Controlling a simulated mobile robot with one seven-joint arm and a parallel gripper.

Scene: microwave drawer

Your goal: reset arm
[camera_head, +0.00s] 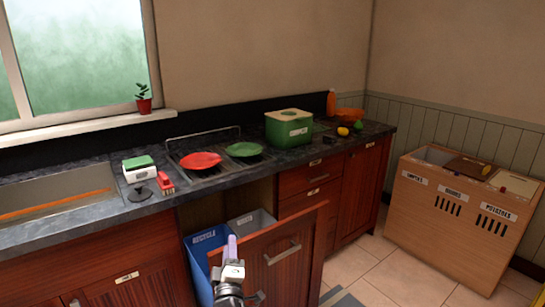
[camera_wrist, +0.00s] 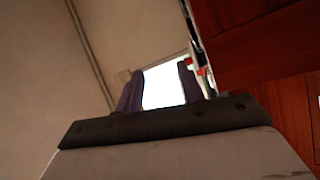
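My gripper (camera_head: 232,243) shows at the bottom centre of the head view, with a pale purple finger pointing up. It is in front of the pulled-out bin drawer (camera_head: 285,262), beside the left end of its wooden front; whether it touches the drawer cannot be told. In the wrist view two dark purple fingers of my gripper (camera_wrist: 159,82) stand apart with a bright white patch between them. I see nothing held between the fingers.
The drawer holds a blue recycle bin (camera_head: 203,250) and a grey bin (camera_head: 250,222). The counter (camera_head: 115,215) above carries a green box (camera_head: 289,128), a red plate (camera_head: 201,160) and a green plate (camera_head: 243,149). A wooden sorting cabinet (camera_head: 450,220) stands right; tiled floor (camera_head: 362,262) lies between.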

